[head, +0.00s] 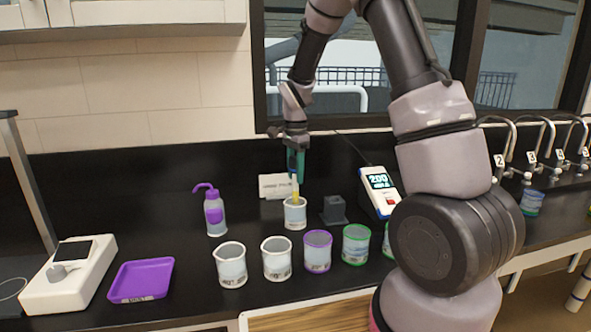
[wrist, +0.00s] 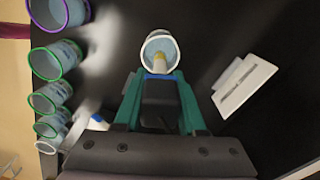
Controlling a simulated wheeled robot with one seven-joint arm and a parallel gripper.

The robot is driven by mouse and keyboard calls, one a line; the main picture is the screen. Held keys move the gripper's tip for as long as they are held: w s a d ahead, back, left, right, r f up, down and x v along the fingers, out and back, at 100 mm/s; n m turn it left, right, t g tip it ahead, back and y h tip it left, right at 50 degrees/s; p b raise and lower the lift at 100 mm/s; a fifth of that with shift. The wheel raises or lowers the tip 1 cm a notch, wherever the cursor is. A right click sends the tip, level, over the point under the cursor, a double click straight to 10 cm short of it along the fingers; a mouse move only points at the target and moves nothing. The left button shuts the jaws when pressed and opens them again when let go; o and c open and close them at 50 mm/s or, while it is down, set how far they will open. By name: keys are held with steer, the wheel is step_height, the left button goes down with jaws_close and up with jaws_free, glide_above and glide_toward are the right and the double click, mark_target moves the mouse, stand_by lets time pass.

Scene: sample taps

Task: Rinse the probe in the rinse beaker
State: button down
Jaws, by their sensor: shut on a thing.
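My gripper (head: 296,162), with teal fingers, is shut on the probe and points down at the back of the bench. The probe (head: 295,187) shows a yellow lower end below the fingers; in the wrist view its dark body (wrist: 160,90) sits between the fingers. The rinse beaker (head: 295,216) is a clear beaker directly below, in front of a white label card (head: 274,186). In the wrist view, the probe's yellow tip lies within the mouth of the beaker (wrist: 160,38). How deep the tip reaches is hard to tell.
A dark probe stand (head: 335,211) and a lit meter (head: 380,192) are right of the rinse beaker. Several beakers, including a purple-rimmed one (head: 318,253), stand in front. A wash bottle (head: 215,212), purple tray (head: 142,281) and white scale (head: 70,275) are left. Taps (head: 505,150) are far right.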

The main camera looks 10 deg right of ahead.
mark_target(294, 191)
steer(key=shift+f, duration=3.35)
steer(key=shift+w, duration=0.4)
steer(key=shift+s+a, duration=0.1)
steer(key=shift+s+a, duration=0.3)
steer(key=shift+d, duration=0.2)
